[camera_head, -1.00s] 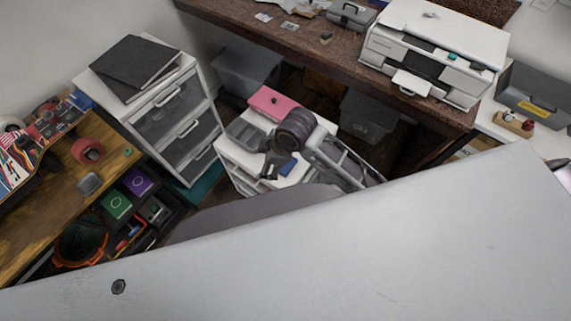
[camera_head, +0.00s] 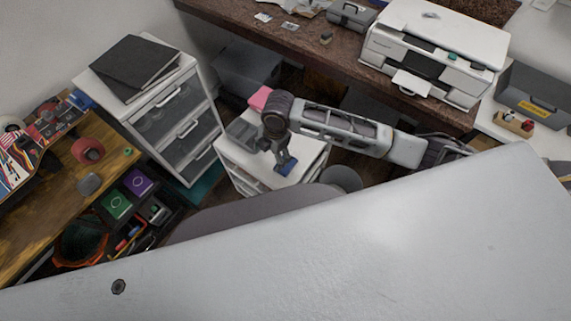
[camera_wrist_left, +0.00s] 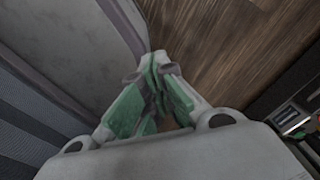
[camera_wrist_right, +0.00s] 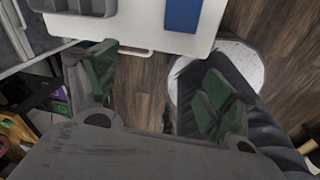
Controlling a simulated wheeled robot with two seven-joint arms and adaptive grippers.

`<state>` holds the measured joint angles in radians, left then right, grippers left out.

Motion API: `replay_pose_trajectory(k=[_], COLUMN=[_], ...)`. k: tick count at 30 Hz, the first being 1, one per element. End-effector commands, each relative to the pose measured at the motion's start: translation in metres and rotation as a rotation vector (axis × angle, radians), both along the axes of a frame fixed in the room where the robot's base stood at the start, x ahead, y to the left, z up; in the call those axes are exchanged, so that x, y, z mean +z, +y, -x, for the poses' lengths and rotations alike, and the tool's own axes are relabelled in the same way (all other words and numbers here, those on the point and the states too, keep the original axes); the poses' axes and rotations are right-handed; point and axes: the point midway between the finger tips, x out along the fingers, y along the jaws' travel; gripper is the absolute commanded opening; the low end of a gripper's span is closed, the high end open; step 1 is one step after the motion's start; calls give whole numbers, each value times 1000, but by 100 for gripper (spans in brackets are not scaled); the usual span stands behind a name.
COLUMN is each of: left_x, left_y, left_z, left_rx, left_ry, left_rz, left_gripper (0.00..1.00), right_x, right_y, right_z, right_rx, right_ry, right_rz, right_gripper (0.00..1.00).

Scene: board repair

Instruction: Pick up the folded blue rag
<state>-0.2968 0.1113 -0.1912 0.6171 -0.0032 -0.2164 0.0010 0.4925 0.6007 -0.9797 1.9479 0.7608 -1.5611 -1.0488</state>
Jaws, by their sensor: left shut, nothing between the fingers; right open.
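The folded blue rag (camera_head: 287,166) lies on top of a small white drawer unit (camera_head: 262,176) in the head view, close to its right side. It also shows at the top of the right wrist view (camera_wrist_right: 182,14), flat on the white top. My right gripper (camera_head: 281,155) is over the white unit, with the rag close to its fingers in the head view. In the right wrist view the right gripper (camera_wrist_right: 155,90) is open and empty, with the rag beyond the fingertips. My left gripper (camera_wrist_left: 158,65) shows only in the left wrist view, shut and empty above the wooden floor.
A grey tray (camera_head: 243,133) and a pink item (camera_head: 260,98) share the white top. A taller white drawer unit (camera_head: 180,128) stands to the left. A wooden workbench (camera_head: 60,195) is at far left. A round light-topped object (camera_wrist_right: 240,70) stands beside the unit.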

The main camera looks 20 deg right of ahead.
Motion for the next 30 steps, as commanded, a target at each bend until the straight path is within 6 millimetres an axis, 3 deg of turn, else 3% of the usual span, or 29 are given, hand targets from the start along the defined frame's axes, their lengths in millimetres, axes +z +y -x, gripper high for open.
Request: replay_pose_trajectory(k=[13, 30], left_x=[1, 1], left_y=[2, 3], left_z=[-11, -17], left_rx=[-1, -1], left_ry=[-13, -19], left_rz=[-1, -3], left_gripper=[0, 0], right_x=[-7, -12], right_y=[-54, -58], right_z=[-28, -29], right_rx=[180, 192], right_ry=[40, 45], right_rz=[125, 133], right_gripper=[83, 83])
